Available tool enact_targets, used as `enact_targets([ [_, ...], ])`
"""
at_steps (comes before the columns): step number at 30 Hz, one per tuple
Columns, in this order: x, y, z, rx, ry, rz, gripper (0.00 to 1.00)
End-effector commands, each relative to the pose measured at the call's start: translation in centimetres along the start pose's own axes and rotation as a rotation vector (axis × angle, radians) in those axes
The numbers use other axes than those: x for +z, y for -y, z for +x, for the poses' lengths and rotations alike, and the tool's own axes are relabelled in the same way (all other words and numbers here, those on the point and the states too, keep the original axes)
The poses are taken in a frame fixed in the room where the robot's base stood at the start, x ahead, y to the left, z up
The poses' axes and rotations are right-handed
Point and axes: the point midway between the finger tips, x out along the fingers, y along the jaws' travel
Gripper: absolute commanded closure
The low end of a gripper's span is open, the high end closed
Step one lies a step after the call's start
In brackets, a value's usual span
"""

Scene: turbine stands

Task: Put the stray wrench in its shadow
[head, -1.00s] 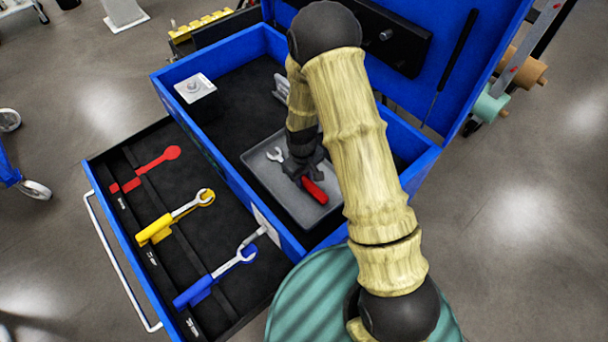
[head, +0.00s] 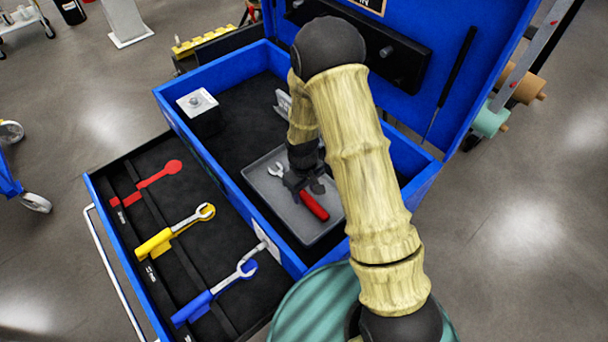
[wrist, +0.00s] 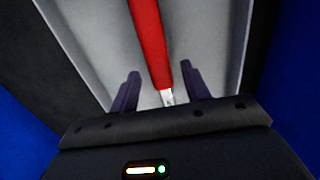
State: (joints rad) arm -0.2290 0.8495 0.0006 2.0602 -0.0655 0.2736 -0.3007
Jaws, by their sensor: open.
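The stray wrench has a red handle (head: 312,205) and a silver open head (head: 276,170). It lies in a grey tray (head: 262,188) inside the blue chest. My gripper (head: 303,187) is over the wrench's middle, hiding part of its shaft. In the wrist view my gripper (wrist: 158,88) is open, its dark fingers on either side of the wrench (wrist: 150,45), with visible gaps. A red wrench-shaped shadow (head: 158,178) shows in the open drawer (head: 215,215), with no wrench on it.
A yellow wrench (head: 170,235) and a blue wrench (head: 212,295) lie in the drawer over matching shadows. The chest's blue wall (head: 228,190) stands between tray and drawer. The raised lid (head: 490,50) is behind.

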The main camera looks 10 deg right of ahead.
Motion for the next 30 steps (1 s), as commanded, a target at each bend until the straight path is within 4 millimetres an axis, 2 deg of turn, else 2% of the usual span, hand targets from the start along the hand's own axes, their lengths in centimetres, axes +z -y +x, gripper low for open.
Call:
enact_targets([
  [21,-0.1,0.0,-10.1,0.001,-0.003,0.000,0.53],
  [24,0.0,0.0,-10.9,0.001,-0.001,0.000,0.53],
  [30,0.0,0.0,-11.1,0.000,0.001,0.000,0.53],
])
